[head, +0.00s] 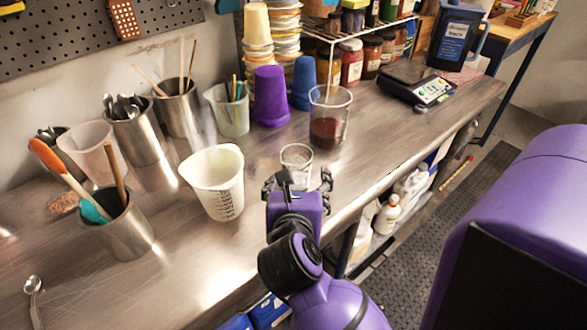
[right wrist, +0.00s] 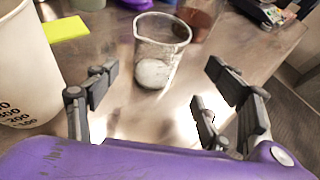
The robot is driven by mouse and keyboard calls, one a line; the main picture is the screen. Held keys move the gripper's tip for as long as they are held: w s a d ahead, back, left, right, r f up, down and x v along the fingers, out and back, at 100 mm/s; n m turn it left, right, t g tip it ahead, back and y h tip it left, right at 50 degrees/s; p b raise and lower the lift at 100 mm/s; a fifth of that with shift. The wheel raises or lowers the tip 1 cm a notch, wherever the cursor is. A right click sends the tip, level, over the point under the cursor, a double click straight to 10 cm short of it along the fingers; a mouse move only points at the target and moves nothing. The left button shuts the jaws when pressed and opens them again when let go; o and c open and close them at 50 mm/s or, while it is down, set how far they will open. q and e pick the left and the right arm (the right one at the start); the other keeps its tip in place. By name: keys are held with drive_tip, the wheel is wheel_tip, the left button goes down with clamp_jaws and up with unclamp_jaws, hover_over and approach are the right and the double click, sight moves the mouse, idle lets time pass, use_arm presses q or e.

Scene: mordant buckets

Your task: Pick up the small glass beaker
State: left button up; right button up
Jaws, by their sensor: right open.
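The small glass beaker (head: 297,157) stands upright on the steel bench, just beyond my right gripper in the head view. It is clear, with something whitish low inside. In the right wrist view the beaker (right wrist: 161,48) stands ahead of the fingers, near the middle. My right gripper (head: 298,180) is open, its fingers spread wide and empty; they also show in the right wrist view (right wrist: 165,90). I see no contact between the fingers and the beaker. My left gripper is not in view.
A white measuring jug (head: 213,182) stands close on the left. A larger glass beaker (head: 329,118) with dark red liquid stands behind. Purple cups (head: 270,97), steel pots (head: 127,228) and a scale (head: 417,84) surround the area. The bench's front edge is on the right.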

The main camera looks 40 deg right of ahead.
sight(296, 177)
drive_tip(key=x, duration=0.6)
drive_tip(key=shift+w+a+p, duration=0.1)
drive_tip(key=shift+a+p, duration=0.15)
drive_tip(key=shift+p, duration=0.1)
drive_tip(key=shift+w+d+f, duration=0.1)
drive_tip(key=shift+w+d, duration=0.1)
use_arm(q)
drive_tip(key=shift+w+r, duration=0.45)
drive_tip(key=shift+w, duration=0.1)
use_arm(e)
drive_tip(key=shift+c, duration=0.5)
drive_tip(key=shift+c, duration=1.4)
drive_tip(key=c, duration=0.8)
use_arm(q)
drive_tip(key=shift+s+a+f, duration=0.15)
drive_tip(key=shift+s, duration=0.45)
use_arm(e)
drive_tip(key=shift+c, duration=0.8)
